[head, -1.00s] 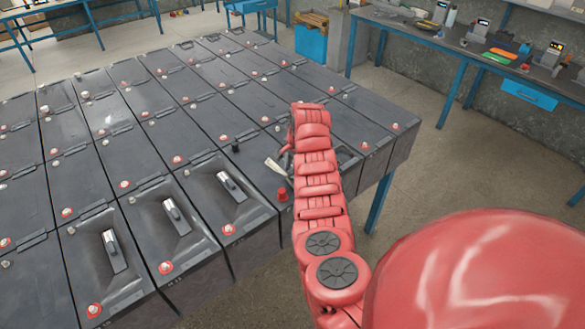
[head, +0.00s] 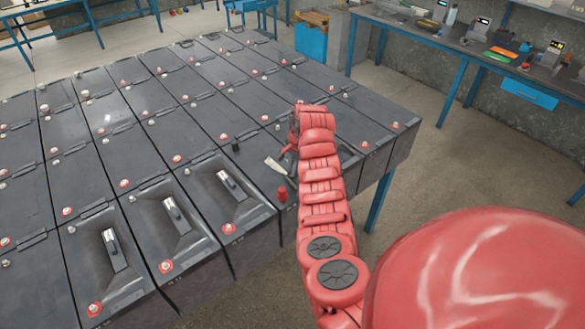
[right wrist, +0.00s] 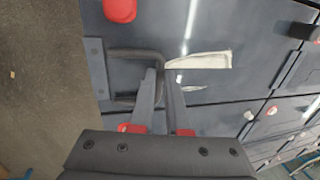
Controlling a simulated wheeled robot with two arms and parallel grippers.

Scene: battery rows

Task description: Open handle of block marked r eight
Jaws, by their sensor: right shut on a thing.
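The block under my right arm is a dark grey battery block (head: 258,180) at the front right of the rows. It has a red cap (head: 282,193), which also shows in the right wrist view (right wrist: 120,10). No marking on it is readable. In the right wrist view a dark bent handle (right wrist: 132,53) stands out from the block, and my right gripper (right wrist: 163,78) is shut on it. A pale, flat, ragged piece (right wrist: 205,62) lies beside the fingertips. In the head view my right arm hides the handle and most of the gripper. My left gripper is out of view.
Several more blocks stand close together in rows. Three front blocks have recessed grey handles, such as this one (head: 231,186). A black post (head: 236,146) stands near my right gripper. Open floor lies right of the rows, before a workbench (head: 460,45).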

